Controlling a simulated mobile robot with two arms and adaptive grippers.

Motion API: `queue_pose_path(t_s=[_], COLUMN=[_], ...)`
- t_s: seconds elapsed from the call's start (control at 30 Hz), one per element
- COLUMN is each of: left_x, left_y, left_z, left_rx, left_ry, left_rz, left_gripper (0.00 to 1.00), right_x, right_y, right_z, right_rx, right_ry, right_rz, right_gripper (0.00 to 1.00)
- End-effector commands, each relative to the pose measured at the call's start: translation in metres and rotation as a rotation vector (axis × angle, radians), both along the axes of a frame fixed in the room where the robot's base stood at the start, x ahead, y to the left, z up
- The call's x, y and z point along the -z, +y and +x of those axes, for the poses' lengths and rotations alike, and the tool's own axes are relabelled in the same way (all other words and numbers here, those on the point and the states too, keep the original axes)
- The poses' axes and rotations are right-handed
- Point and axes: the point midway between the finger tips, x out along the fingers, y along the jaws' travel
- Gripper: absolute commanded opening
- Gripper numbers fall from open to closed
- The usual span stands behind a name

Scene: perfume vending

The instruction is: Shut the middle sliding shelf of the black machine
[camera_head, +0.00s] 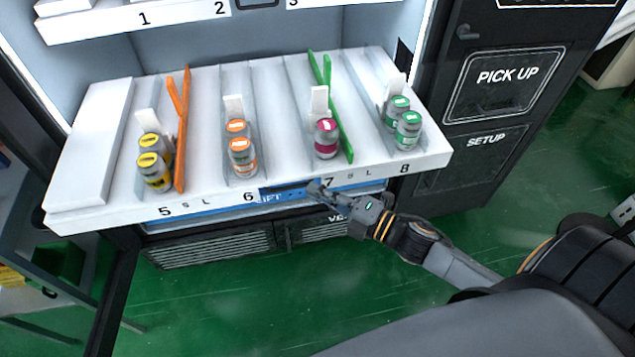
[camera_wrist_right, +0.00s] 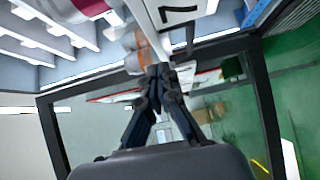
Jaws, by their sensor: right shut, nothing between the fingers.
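The black machine (camera_head: 495,95) has a white middle sliding shelf (camera_head: 285,105) pulled out toward me. Its front edge is marked 5 to 8. Several small bottles stand on it in lanes, with yellow, orange, magenta and green caps. My right gripper (camera_head: 318,190) is shut and empty at the shelf's front edge, by the 7 mark. In the right wrist view the gripper (camera_wrist_right: 158,72) has its fingertips together close to the shelf front near the 7 label (camera_wrist_right: 178,14). I cannot tell whether they touch it. My left gripper is not in view.
An upper white shelf (camera_head: 185,12) marked 1 to 3 sits above, further back. A blue strip (camera_head: 215,210) and a vent grille (camera_head: 215,250) lie below the middle shelf. Orange and green dividers stand on it. The green floor (camera_head: 270,300) in front is open.

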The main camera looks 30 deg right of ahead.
Motion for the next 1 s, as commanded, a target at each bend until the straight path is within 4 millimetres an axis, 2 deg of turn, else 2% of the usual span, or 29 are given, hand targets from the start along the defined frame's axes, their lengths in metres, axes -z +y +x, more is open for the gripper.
queue_pose_path(t_s=[0.2,0.73,0.87,1.0], left_x=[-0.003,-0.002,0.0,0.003], left_y=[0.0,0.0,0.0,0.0], left_z=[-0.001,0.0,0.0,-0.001], left_rx=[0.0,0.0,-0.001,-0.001], left_ry=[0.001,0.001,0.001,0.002], left_rz=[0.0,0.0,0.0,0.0], left_gripper=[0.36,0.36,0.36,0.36], right_x=[0.0,0.0,0.001,0.0], right_y=[-0.004,-0.005,-0.008,-0.013], right_z=[0.017,0.022,0.032,0.052], right_rx=[-0.001,-0.001,0.0,0.001], right_ry=[0.001,0.001,-0.002,-0.005], right_rz=[0.001,0.001,-0.001,-0.002], right_gripper=[0.0,0.0,0.0,0.0])
